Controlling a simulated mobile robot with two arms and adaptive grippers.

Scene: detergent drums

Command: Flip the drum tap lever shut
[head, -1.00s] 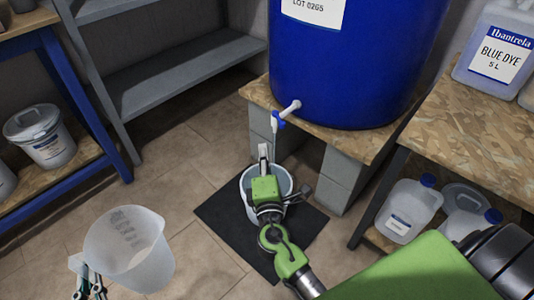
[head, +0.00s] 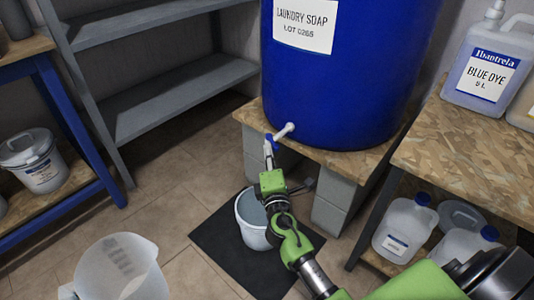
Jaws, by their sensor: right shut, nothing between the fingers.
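The blue drum (head: 340,90) stands on a wooden board over grey blocks. Its white tap (head: 285,131) sticks out low on the front, with a blue lever (head: 270,139) at its end. My right gripper (head: 268,152) is shut and empty, its fingertips at or just below the lever. I cannot tell whether they touch it. A grey-white bucket (head: 249,225) stands on a dark mat (head: 222,240) below the tap, partly hidden by my right arm. A translucent measuring jug (head: 122,272) shows at the bottom left. My left gripper is out of view below it.
The board (head: 245,115) and blocks (head: 330,195) stand close behind my right gripper. A wooden bench (head: 470,140) on the right holds a blue dye container (head: 485,75), with jugs (head: 405,228) below. Grey shelves (head: 165,90) stand back left.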

